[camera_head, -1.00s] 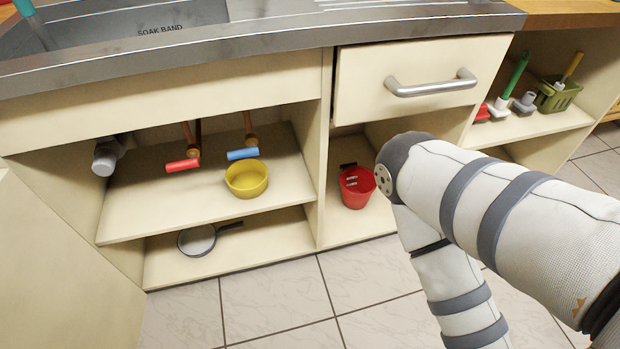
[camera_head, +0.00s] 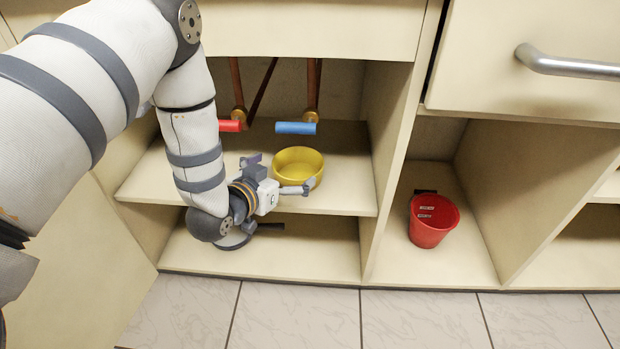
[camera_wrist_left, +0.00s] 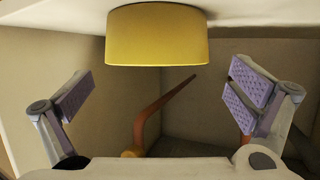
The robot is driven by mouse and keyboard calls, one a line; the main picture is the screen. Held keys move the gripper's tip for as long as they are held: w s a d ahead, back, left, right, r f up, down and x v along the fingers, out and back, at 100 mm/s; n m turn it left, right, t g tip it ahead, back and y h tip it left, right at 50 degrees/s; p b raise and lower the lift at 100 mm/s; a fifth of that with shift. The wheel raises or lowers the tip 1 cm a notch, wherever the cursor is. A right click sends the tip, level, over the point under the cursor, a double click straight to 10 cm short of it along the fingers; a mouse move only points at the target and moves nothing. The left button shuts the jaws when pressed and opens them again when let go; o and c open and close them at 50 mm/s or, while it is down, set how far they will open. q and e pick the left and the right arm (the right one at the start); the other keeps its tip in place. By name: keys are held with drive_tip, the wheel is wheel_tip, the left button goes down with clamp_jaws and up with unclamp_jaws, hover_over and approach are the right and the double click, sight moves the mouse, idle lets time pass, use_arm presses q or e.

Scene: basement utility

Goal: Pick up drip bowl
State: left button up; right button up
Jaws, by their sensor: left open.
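The drip bowl is a round yellow bowl (camera_head: 298,167) standing upright on the upper shelf of the open cabinet under the sink. My left gripper (camera_head: 283,174) is open at the front of this shelf, just before the bowl, with its fingers spread toward it. In the left wrist view the yellow bowl (camera_wrist_left: 156,37) appears upside down, ahead of the two purple-padded fingers and in line with the gap between them (camera_wrist_left: 162,95). The gap looks empty. My right gripper is not in view.
A blue pipe handle (camera_head: 296,128) is above and behind the bowl, and a red one (camera_head: 229,126) is left of it. The shelf (camera_head: 345,195) is clear right of the bowl. A red bucket (camera_head: 433,221) stands in the compartment to the right.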

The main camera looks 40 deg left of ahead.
sight(308, 156)
use_arm(q)
drive_tip(key=b+x, duration=0.2)
drive_tip(key=x, duration=0.4)
drive_tip(key=shift+w+d+r+b, duration=0.1)
drive_tip(key=shift+w+d+b, duration=0.05)
drive_tip(key=shift+b, duration=0.2)
drive_tip(key=shift+r, duration=0.15)
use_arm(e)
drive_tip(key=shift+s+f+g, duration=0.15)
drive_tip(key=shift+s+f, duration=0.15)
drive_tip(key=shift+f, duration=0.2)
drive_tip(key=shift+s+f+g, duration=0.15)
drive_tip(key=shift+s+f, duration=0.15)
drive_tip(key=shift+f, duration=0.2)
use_arm(q)
drive_tip(key=c, duration=1)
drive_tip(key=shift+o, duration=0.2)
